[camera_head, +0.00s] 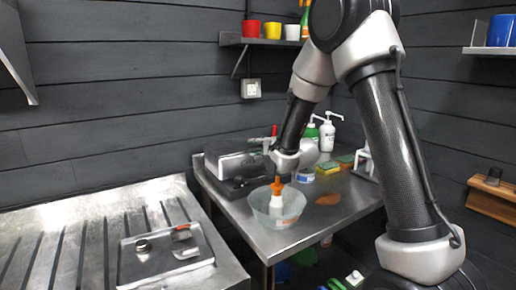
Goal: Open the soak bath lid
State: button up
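A low grey metal box with a dark lower part, which looks like the soak bath (238,163), stands at the back left of the steel table. A grey panel faces forward on it; I cannot tell how far its lid is raised. My arm reaches down from above, and its wrist is at the right end of this box. My gripper is small and mostly hidden by the wrist and the clutter there, so its fingers cannot be made out. I cannot tell whether it touches the lid.
A clear bowl (262,218) with an orange-topped white bottle (276,196) stands at the table's front, close below my wrist. White pump bottles (327,135) and sponges (328,167) stand behind. A grooved drainboard (62,242) with a tray (143,276) is at left.

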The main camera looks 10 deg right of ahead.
jog(key=shift+w, duration=0.1)
grip_shut()
jog(key=shift+a+r, duration=0.1)
